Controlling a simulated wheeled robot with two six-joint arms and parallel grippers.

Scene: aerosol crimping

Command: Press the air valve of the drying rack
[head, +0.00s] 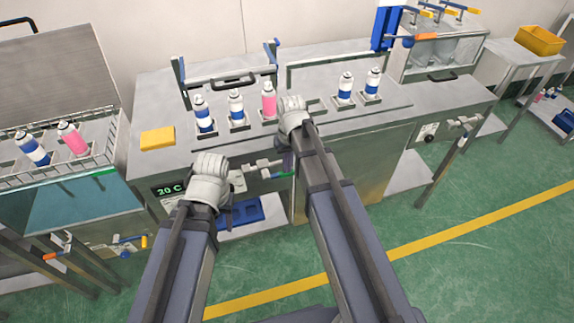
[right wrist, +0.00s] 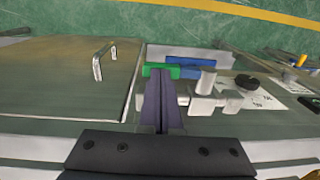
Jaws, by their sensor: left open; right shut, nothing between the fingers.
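The valve body (right wrist: 203,88) shows close up in the right wrist view. My right gripper (head: 287,163) is shut and empty. Its dark fingers (right wrist: 160,85) reach to the green handle and overlap it in the right wrist view; I cannot tell whether they touch. My left gripper (head: 223,207) is open at the bench's left front, near the "20 C" display (head: 169,190); its fingers are mostly hidden.
Several spray cans stand in holders on the bench, including a pink can (head: 268,98). A yellow block (head: 157,138) lies at its left end. A wire basket (head: 36,178) with cans is over a water tank at left. A cabinet handle (right wrist: 98,65) shows beside the valve.

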